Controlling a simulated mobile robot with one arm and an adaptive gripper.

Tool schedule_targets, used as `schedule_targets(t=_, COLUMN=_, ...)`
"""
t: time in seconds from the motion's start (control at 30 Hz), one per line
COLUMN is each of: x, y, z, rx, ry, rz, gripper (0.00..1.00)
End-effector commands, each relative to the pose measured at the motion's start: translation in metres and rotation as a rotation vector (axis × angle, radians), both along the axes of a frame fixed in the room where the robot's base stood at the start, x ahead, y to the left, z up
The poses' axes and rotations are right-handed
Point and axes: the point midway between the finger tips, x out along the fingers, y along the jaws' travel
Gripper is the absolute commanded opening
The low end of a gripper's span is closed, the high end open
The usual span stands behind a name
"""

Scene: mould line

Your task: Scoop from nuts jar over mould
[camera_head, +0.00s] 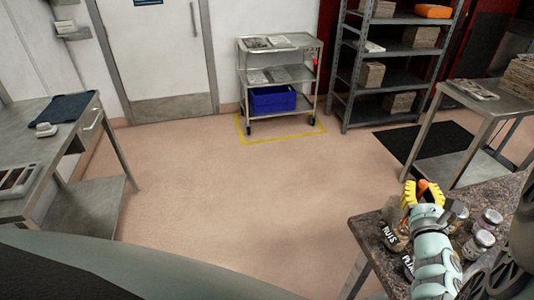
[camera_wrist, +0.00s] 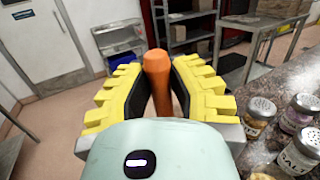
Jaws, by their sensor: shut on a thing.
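My gripper (camera_head: 424,190) is over the speckled counter at the lower right, its yellow fingers shut on an upright orange handle (camera_wrist: 158,75). The handle stands between both fingers in the wrist view. The lower part of the held tool is hidden behind my gripper. The nuts jar (camera_head: 391,240), with a dark label, stands on the counter at the left, just below my gripper and partly covered by it. Whether the tool's end is inside the jar cannot be seen. A pale tray with dark sections (camera_head: 15,182), possibly the mould, lies on the left table.
Another labelled jar (camera_head: 408,266) stands near the nuts jar. Several small lidded jars (camera_wrist: 262,108) stand close on the right of the speckled counter (camera_head: 370,226). A trolley with a blue crate (camera_head: 272,99) and a shelf rack (camera_head: 398,60) stand at the back. The middle floor is clear.

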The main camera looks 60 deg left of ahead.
Motion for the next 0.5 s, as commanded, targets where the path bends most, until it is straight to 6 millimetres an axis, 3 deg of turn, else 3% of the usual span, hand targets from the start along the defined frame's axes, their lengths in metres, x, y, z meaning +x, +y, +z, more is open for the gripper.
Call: schedule_targets(t=0.5, x=0.0, y=-0.001, z=0.027, rx=0.002, ry=0.0, rz=-0.002, gripper=0.0)
